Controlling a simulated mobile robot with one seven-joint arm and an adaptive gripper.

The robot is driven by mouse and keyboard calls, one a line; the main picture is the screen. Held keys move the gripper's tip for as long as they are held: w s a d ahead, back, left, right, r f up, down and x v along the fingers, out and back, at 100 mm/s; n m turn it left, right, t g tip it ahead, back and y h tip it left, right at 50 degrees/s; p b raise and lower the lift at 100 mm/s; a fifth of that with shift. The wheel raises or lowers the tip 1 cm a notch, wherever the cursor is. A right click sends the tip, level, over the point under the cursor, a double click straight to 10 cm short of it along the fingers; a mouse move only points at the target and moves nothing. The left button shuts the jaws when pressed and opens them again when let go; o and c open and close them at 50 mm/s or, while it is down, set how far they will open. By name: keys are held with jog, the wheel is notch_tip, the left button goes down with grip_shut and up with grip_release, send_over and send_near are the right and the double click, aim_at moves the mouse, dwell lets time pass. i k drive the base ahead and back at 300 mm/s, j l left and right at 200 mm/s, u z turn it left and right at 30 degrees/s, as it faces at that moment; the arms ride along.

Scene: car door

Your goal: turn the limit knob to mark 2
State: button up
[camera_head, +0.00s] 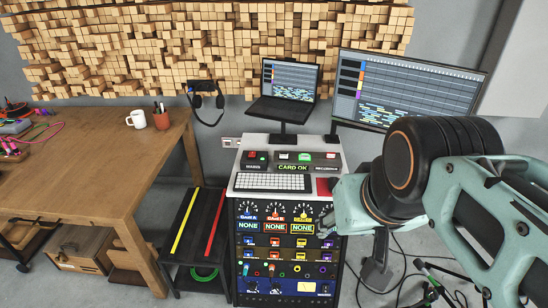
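The rack (341,272) stands in the centre with its front panels facing me. A blue panel at the bottom carries small dark knobs, including a left knob (251,287) and a right knob (324,289). The labels are too small to read, so I cannot tell which is the limit knob or where it points. My gripper (326,226) is at the upper right edge of the rack front, partly hidden by my arm. I cannot see whether its fingers are apart or touching a panel.
A keyboard (272,183) and a "CARD OK" display (294,168) sit on the rack top. A laptop (285,88) and monitor (408,90) stand behind. A wooden desk (90,165) and a low dark stand (190,240) are left. Cables (400,275) lie at right.

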aim_at(276, 285)
jog(key=i+u, duration=0.1)
jog(key=u, duration=0.2)
jog(key=k+j+z, duration=0.15)
jog(key=j+z, duration=0.2)
jog(key=k+j+z, duration=0.15)
jog(key=z, duration=0.15)
jog(key=k+j+z, duration=0.2)
jog(key=z, duration=0.15)
jog(key=j, duration=0.1)
